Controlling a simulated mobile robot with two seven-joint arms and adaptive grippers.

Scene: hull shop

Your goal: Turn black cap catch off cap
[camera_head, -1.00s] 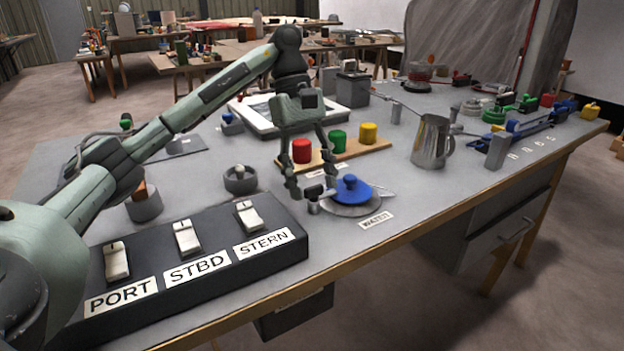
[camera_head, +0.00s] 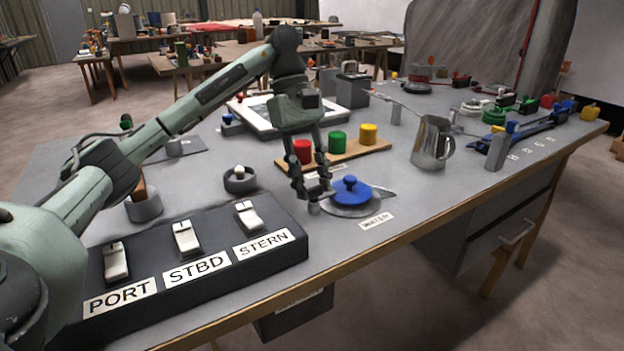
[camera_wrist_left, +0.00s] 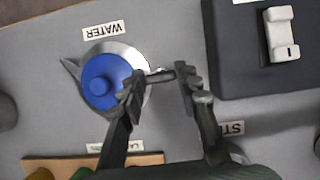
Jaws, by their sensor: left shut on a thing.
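The blue cap (camera_head: 350,190) sits on a round metal plate at the bench's front edge, behind the WATER label (camera_head: 377,220). In the left wrist view the blue cap (camera_wrist_left: 104,82) is just left of the fingers. The black cap catch (camera_wrist_left: 160,76) is a short dark bar at the cap's side, between the two fingertips. My left gripper (camera_head: 308,197) points down beside the cap and is shut on the catch; it also shows in the wrist view (camera_wrist_left: 160,82). In the head view the fingers mostly hide the catch. My right gripper is out of view.
A black switch box (camera_head: 190,275) with PORT, STBD and STERN switches stands close at front left. Red, green and yellow caps stand on a wooden board (camera_head: 345,153) behind. A metal jug (camera_head: 430,143) stands to the right.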

